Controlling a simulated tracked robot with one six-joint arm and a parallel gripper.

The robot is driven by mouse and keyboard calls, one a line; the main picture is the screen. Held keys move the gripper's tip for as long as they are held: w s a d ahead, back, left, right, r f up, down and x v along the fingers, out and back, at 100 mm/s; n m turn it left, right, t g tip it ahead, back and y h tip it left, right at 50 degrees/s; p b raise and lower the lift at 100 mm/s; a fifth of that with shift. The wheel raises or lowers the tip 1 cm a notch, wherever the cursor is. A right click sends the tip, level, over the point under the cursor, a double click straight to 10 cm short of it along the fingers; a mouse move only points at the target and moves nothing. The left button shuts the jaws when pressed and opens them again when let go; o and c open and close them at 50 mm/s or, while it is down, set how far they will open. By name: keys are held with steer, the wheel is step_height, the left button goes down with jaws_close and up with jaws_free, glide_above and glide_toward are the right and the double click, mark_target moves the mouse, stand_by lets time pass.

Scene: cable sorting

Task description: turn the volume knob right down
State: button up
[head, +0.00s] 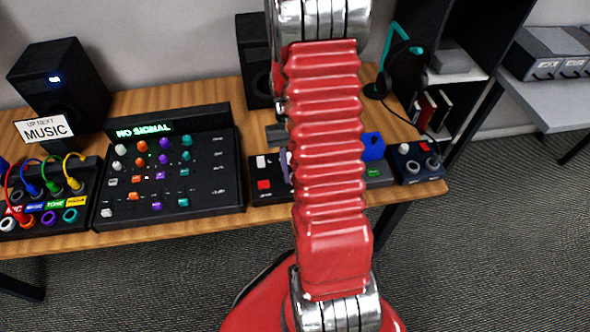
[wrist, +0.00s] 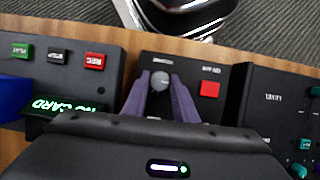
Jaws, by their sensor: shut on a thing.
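The volume knob (wrist: 160,80) is a small round grey knob on a dark control box (wrist: 214,68), in the wrist view, under an upside-down label. My gripper (wrist: 161,90) has its purple fingers on both sides of the knob, shut on it. The knob's pointer mark is too small to read. In the head view the box (head: 256,197) shows at the table's front edge, left of my red arm. My arm hides the knob there, and only a bit of a purple finger shows.
A red button (wrist: 208,89) sits beside the knob. A recorder (wrist: 75,85) with REC, STOP and PLAY buttons stands close on one side, the mixer (head: 225,185) on the other. Two-knob box (head: 408,177), headphone stand (head: 390,65) and speaker (head: 55,95) stand around.

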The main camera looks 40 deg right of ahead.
steer(key=shift+s+a, duration=0.1)
steer(key=shift+s, duration=0.15)
steer(key=o, duration=1)
steer(key=shift+w, duration=0.1)
steer(key=shift+o, duration=0.2)
steer(key=v, duration=1.3)
steer(key=shift+w+d+r, duration=0.2)
steer(key=shift+w+r, duration=0.05)
